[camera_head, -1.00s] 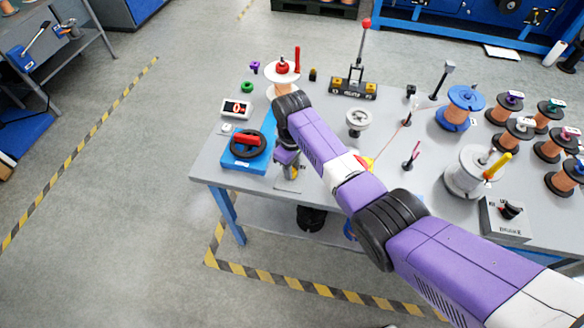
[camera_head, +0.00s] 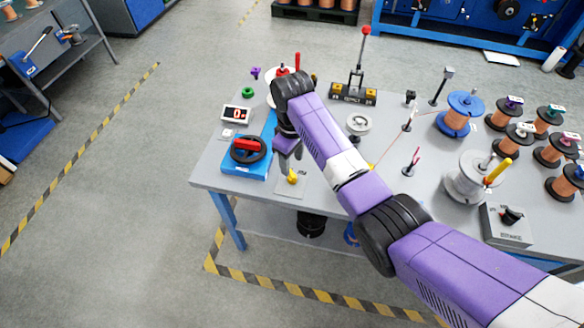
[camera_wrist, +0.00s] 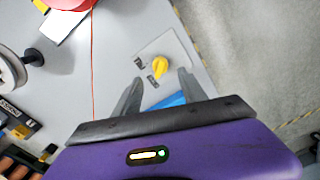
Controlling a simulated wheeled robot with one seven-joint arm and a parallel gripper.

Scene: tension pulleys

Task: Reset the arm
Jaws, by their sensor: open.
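My purple arm reaches from the lower right over the grey table (camera_head: 215,170), and my gripper (camera_head: 291,158) points down near the table's front-left part. In the wrist view my gripper (camera_wrist: 153,85) has its two fingers spread apart with nothing between them but table and part of a plate. A yellow knob (camera_head: 292,176) on a light plate lies just below and in front of the gripper. The knob also shows in the wrist view (camera_wrist: 160,67), beyond the fingertips and apart from them. My arm hides part of the spool at the table's back left.
A blue base with a black handwheel and red grip (camera_head: 246,146) stands left of my gripper. A small white switch box (camera_head: 236,113) is behind it. A red-knobbed lever (camera_head: 366,30), a blue spool (camera_head: 459,108) and a white spool (camera_head: 466,178) stand to the right.

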